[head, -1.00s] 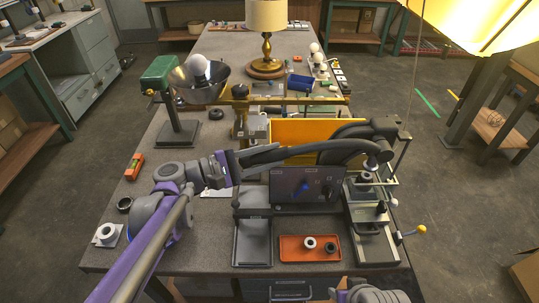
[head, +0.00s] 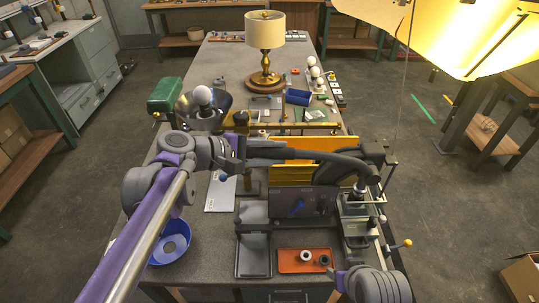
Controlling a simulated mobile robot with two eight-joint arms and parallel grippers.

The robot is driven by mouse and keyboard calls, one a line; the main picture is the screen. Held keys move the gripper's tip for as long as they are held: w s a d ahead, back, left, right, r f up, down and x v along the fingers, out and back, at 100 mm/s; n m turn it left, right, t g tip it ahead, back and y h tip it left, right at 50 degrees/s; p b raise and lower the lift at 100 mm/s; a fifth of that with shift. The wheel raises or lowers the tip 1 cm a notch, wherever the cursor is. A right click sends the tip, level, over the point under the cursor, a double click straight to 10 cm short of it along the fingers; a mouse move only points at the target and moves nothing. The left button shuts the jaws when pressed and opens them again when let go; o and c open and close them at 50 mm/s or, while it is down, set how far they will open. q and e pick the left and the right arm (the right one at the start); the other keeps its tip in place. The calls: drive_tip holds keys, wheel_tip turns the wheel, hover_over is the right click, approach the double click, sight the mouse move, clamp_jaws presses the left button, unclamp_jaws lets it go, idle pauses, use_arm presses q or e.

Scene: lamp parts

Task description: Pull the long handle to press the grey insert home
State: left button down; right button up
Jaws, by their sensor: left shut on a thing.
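The long handle (head: 300,154) is a dark grey lever. It runs from the press (head: 374,158) at the right of the bench leftward to my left gripper (head: 240,152). My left gripper is shut on its far left end; the fingertips are hard to make out against it. The press's lower part, with bright metal pieces (head: 356,200), stands below the handle's right end. I cannot clearly pick out the grey insert there. Part of my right arm shows at the bottom right, with what looks like my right gripper (head: 340,281); its fingers are not clear.
An orange tray (head: 287,270) with small rings lies in front of the press. A dark panel (head: 298,202) and a yellow bin (head: 290,148) stand beside it. A blue bowl (head: 156,255) is at the left front. A brass lamp (head: 265,75) stands far back.

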sight(308, 152)
use_arm(q)
drive_tip(key=shift+m+y, duration=0.3)
drive_tip(key=shift+y, duration=0.4)
drive_tip(key=r, duration=0.1)
drive_tip(key=d+r, duration=0.1)
drive_tip(key=r, duration=0.1)
drive_tip(key=d+r+p, duration=0.1)
drive_tip(key=r, duration=0.1)
drive_tip(key=shift+w, duration=0.1)
drive_tip(key=d+r+y, duration=0.1)
drive_tip(key=d+r, duration=0.1)
drive_tip(key=d+r+y, duration=0.2)
drive_tip(key=r, duration=0.1)
drive_tip(key=shift+d+r+m+g, duration=0.1)
drive_tip(key=shift+m+g, duration=0.2)
drive_tip(key=shift+g, duration=0.1)
drive_tip(key=shift+d+r+y, duration=0.5)
drive_tip(key=shift+d+r, duration=0.1)
drive_tip(key=shift+r, duration=0.15)
use_arm(e)
drive_tip(key=w+r, duration=0.2)
drive_tip(key=r, duration=0.1)
drive_tip(key=shift+a+r, duration=0.2)
